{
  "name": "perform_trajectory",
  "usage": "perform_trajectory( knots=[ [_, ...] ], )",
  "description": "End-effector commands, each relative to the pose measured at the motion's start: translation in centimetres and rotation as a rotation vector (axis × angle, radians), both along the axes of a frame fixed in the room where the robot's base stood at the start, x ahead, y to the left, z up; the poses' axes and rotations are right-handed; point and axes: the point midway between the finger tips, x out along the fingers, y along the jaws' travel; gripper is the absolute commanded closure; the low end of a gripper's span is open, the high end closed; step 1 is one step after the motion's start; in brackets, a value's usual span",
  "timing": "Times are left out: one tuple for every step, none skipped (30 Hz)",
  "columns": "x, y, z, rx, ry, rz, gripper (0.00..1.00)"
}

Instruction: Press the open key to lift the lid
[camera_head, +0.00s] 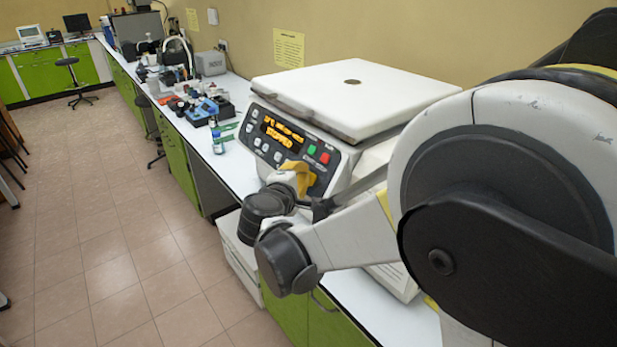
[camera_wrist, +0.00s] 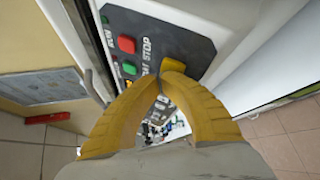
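A white benchtop machine, apparently a centrifuge, has a flat lid (camera_head: 355,90) that is down. Its dark sloped control panel (camera_head: 292,142) has an orange lit display (camera_head: 283,133), a red key (camera_head: 325,158), a green key (camera_head: 311,149) and several pale keys. In the wrist view the red key (camera_wrist: 127,45) and a green key (camera_wrist: 129,68) sit left of my fingertips. A yellow block, apparently a key (camera_wrist: 186,70), lies just beyond the tips. My gripper (camera_wrist: 167,77) has yellow fingers with tips together, nothing seen between them. It also shows at the panel's lower edge (camera_head: 297,172). I cannot tell whether the tips touch.
The white bench (camera_head: 238,170) runs away to the left, with bottles and small instruments (camera_head: 200,108) beyond the machine. Green cabinets (camera_head: 180,165) stand below it. My arm covers the machine's right side.

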Motion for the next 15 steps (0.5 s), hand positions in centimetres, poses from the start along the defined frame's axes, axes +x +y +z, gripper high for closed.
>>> perform_trajectory(
  knots=[
    [0.04, -0.06, -0.07, 0.0, 0.0, 0.0, 1.0],
    [0.06, -0.09, -0.08, 0.0, 0.0, 0.0, 1.0],
    [0.08, -0.12, -0.11, 0.0, 0.0, 0.0, 1.0],
    [0.1, -0.14, -0.13, 0.0, 0.0, 0.0, 1.0],
    [0.11, -0.17, -0.16, 0.0, 0.0, 0.0, 1.0],
    [0.13, -0.2, -0.18, 0.0, 0.0, 0.0, 1.0],
    [0.15, -0.22, -0.2, 0.0, 0.0, 0.0, 1.0],
    [0.17, -0.25, -0.22, 0.0, 0.0, 0.0, 1.0],
    [0.19, -0.28, -0.25, 0.0, 0.0, -0.001, 1.0],
    [0.21, -0.31, -0.27, 0.0, 0.0, -0.001, 1.0],
    [0.22, -0.33, -0.28, 0.0, 0.0, -0.001, 1.0],
    [0.22, -0.33, -0.26, 0.0, 0.0, 0.0, 1.0],
    [0.22, -0.33, -0.25, 0.0, 0.0, 0.0, 1.0],
    [0.22, -0.33, -0.25, 0.0, 0.0, 0.0, 1.0],
    [0.22, -0.33, -0.25, 0.0, 0.0, 0.0, 1.0]
  ],
)
